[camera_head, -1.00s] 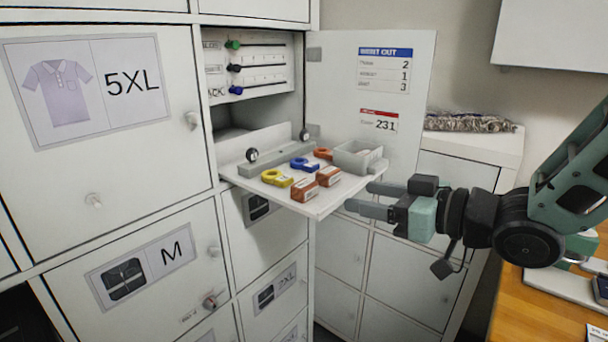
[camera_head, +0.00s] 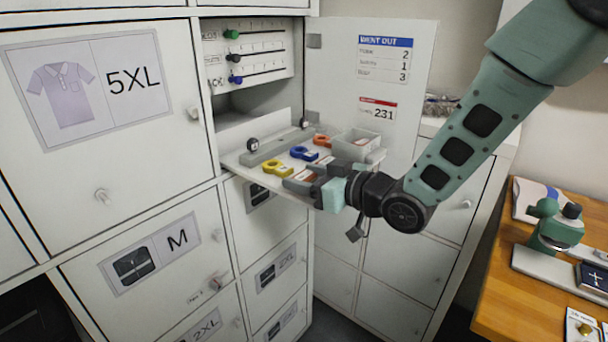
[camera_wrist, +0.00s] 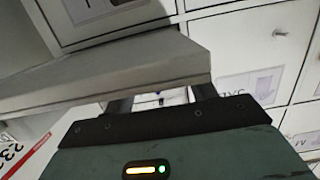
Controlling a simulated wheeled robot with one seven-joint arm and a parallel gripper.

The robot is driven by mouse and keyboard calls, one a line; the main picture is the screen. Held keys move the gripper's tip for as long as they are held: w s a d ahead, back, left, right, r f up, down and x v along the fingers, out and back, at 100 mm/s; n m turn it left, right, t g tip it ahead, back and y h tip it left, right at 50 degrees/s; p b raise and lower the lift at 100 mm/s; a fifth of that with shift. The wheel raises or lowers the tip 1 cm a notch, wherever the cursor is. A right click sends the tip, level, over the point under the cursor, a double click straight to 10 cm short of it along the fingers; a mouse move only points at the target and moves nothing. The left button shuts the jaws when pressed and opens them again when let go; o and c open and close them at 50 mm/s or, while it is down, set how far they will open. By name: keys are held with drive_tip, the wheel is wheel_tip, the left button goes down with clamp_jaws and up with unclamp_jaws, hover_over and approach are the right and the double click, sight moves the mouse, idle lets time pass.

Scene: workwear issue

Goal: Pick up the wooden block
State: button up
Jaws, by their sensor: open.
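Now only a bit of reddish brown (camera_head: 311,172) shows between my fingers, and the rest is hidden. My gripper (camera_head: 298,180) is open at the shelf's front right edge, its fingers reaching over that area. I cannot tell whether they touch a block. In the wrist view my gripper (camera_wrist: 163,95) has its fingers apart, with only a sliver of small items between them.
Yellow (camera_head: 277,168), blue (camera_head: 304,153) and orange (camera_head: 322,141) ring-ended pieces lie on the shelf. A grey bin (camera_head: 357,146) stands close to my gripper. An open door (camera_head: 335,70) rises behind. A wooden desk (camera_head: 530,290) is at the right.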

drive_tip(key=shift+w+a+f, duration=0.1)
drive_tip(key=shift+w+a, duration=0.15)
drive_tip(key=shift+a, duration=0.05)
drive_tip(key=shift+c, duration=0.3)
drive_tip(key=c, duration=0.7)
